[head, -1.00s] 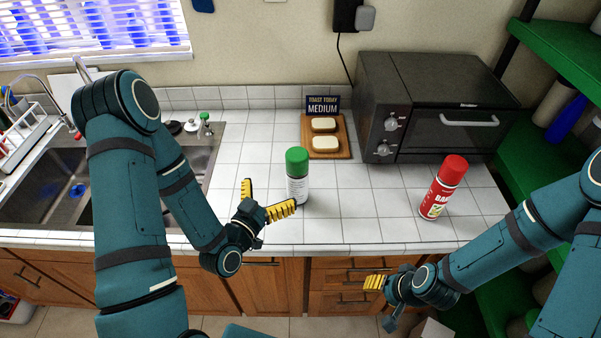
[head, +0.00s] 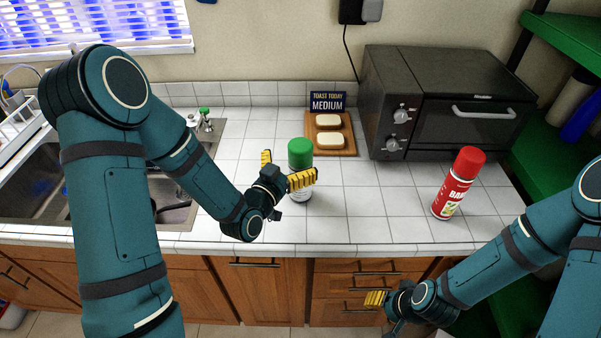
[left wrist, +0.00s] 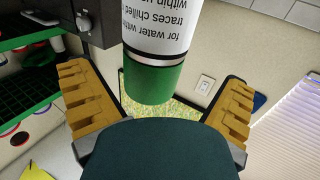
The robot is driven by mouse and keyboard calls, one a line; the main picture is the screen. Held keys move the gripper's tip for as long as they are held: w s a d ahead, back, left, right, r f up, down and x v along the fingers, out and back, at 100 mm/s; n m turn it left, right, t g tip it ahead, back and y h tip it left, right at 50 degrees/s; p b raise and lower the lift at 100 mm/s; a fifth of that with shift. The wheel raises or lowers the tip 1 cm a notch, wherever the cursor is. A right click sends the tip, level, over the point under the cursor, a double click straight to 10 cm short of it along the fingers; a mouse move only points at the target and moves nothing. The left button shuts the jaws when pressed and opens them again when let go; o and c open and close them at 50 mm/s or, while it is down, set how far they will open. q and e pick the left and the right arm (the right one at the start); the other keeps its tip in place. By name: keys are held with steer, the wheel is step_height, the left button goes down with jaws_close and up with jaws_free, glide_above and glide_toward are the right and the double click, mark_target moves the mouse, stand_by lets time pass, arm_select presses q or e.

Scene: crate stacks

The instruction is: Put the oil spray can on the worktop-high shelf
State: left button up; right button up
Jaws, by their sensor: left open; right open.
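A white spray can with a green cap (head: 300,152) stands upright on the tiled worktop; its small print does not tell me whether it is oil. My left gripper (head: 291,163) is open with its yellow fingers on either side of this can. In the left wrist view the can (left wrist: 152,82) is between the open fingers, with gaps on both sides. A red spray can (head: 458,184), its label partly readable as "BA", stands further right. My right gripper (head: 376,298) is open and empty in front of the drawers. A green shelf (head: 550,165) at about worktop height is at the right.
A toaster oven (head: 440,105) stands at the back right. A wooden board (head: 347,140) with two pale slices and a sign (head: 328,101) is behind the green-capped can. The sink (head: 40,185) is at the left. A higher green shelf (head: 570,42) is above.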

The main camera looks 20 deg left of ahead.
arm_select(q)
steer(key=x, duration=0.5)
steer(key=shift+d+p, duration=0.4)
steer(key=c, duration=1.5)
